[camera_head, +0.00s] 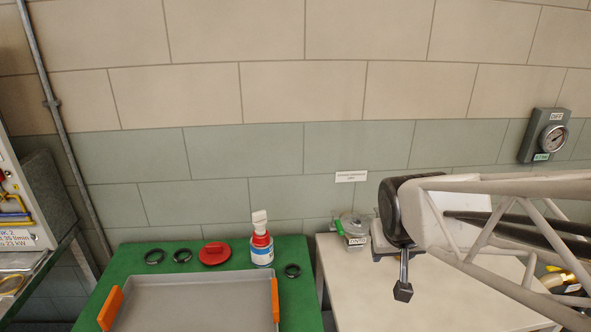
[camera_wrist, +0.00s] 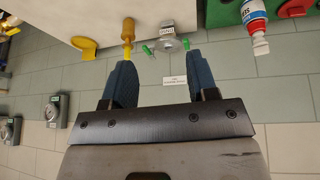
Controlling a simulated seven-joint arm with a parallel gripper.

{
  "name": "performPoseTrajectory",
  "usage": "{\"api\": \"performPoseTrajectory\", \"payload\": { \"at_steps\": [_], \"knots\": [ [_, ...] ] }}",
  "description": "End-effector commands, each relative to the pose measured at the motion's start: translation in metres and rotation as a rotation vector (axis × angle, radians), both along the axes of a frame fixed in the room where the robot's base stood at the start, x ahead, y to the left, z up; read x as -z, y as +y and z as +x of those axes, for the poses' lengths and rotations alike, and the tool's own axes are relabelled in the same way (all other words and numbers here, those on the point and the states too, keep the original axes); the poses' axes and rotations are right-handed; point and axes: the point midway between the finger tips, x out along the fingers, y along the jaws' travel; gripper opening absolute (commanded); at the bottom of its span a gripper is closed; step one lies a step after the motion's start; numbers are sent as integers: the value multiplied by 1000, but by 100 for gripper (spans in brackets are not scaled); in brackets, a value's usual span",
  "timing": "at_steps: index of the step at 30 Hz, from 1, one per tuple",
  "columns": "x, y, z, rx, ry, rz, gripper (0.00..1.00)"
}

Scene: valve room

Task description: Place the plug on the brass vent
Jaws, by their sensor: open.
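A red round lid-like piece with a raised knob (camera_head: 214,253), which may be the plug, lies on the green table behind the tray; part of it shows at the top right edge of the wrist view (camera_wrist: 296,9). A brass-coloured upright fitting with a yellow end (camera_wrist: 127,38), perhaps the brass vent, is on the pale table in the wrist view; I cannot make it out surely in the head view. My gripper (camera_wrist: 160,65) is open and empty, its two blue fingers apart. In the head view the fingers are not clear.
A grey tray with orange handles (camera_head: 195,305) takes up the green table's front. Black rings (camera_head: 154,257) and a red-and-white bottle (camera_head: 261,245) stand behind it. A gauge (camera_head: 548,136) hangs on the wall.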

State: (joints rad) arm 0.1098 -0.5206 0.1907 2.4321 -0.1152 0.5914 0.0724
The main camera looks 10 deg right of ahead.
Motion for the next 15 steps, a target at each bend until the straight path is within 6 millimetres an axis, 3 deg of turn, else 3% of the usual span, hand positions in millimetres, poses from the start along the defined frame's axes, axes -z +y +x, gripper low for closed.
{"api": "performPoseTrajectory", "payload": {
  "at_steps": [3, 7, 12, 15],
  "knots": [
    [-11, 24, -44, -33, 80, 30, 53],
    [-17, 41, -81, -62, 153, 55, 53],
    [-20, 51, -106, -85, 205, 74, 53],
    [-20, 52, -110, -88, 215, 78, 53]
  ]
}}
